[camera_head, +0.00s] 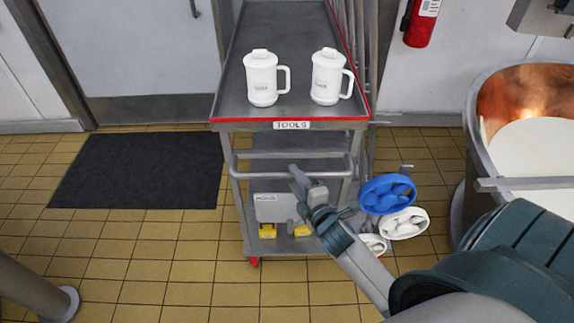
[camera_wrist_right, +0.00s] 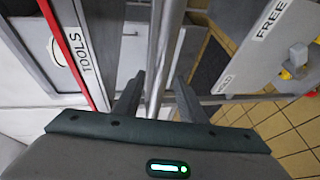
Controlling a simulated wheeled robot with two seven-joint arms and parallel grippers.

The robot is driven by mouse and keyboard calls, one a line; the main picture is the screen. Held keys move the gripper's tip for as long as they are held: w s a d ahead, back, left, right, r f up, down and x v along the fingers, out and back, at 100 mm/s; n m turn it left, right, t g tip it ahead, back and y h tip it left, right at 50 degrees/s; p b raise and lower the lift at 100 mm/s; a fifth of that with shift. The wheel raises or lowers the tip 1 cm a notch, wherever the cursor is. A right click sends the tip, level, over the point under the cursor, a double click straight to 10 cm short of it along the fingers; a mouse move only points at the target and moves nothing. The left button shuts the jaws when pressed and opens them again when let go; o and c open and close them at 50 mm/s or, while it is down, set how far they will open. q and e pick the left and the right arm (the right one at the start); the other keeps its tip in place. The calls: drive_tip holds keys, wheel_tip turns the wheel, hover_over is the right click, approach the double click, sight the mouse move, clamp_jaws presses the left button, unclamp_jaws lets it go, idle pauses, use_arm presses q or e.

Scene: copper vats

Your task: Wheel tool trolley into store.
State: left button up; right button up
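The tool trolley is a grey metal cart with a red-edged top (camera_head: 290,124) labelled TOOLS, in the middle of the head view. Its push handle (camera_head: 258,174) runs across the near side below the top. My right gripper (camera_head: 299,178) is at the handle's right half. In the right wrist view my gripper (camera_wrist_right: 158,98) has its two fingers apart, with the metal handle bar (camera_wrist_right: 166,55) running between them and gaps at the sides. Whether the bar lies fully between the fingertips is unclear. My left gripper is in neither view.
Two white lidded jugs (camera_head: 261,80) (camera_head: 327,77) stand on the trolley top. A grey door (camera_head: 135,50) and black mat (camera_head: 139,170) are left.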

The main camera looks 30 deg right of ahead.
drive_tip(key=a+x, duration=0.1)
drive_tip(key=x, duration=0.5)
drive_tip(key=shift+w+d+p, duration=0.2)
drive_tip(key=shift+d+p, duration=0.25)
drive_tip(key=shift+f, duration=0.1)
clamp_jaws()
